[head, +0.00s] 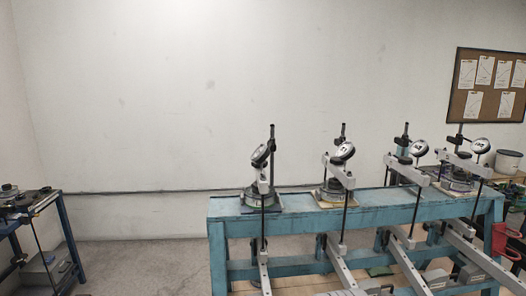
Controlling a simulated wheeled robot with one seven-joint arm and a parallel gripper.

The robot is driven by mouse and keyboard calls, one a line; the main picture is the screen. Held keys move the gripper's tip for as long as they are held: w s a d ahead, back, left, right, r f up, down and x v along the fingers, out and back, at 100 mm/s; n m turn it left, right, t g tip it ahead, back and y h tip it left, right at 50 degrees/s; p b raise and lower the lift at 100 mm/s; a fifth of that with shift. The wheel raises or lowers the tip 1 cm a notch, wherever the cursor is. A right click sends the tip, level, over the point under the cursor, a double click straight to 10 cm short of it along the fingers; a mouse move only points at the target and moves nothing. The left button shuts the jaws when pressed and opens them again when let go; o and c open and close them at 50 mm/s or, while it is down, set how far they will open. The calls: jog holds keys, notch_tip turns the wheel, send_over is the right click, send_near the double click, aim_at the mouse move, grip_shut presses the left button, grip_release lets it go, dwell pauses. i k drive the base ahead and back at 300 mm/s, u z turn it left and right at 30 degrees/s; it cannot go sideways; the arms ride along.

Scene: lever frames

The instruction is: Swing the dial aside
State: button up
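Several round dials on lever frames stand along a blue bench. The leftmost dial (260,155) is tilted and sits beside an upright post. A second dial (346,150) faces forward more, above its lever frame (337,176). A third dial (419,148) and a fourth dial (480,146) stand further right. Each has a grey arm and a thin rod running down past the bench's front. Which dial the task means cannot be told from this view. My gripper is not in view.
The blue bench (355,214) fills the right half, with long grey lever beams (344,268) slanting down in front. Another blue-framed bench (68,235) stands at far left. The floor (145,262) between them is clear. A cork board (485,85) hangs on the wall.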

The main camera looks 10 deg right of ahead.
aim_at(273, 148)
jog(key=u, duration=0.5)
jog(key=k, duration=1.25)
jog(key=u, duration=0.8)
jog(key=i, duration=2.25)
jog(key=z, duration=0.45)
jog(key=i, duration=2.6)
jog(key=z, duration=1.1)
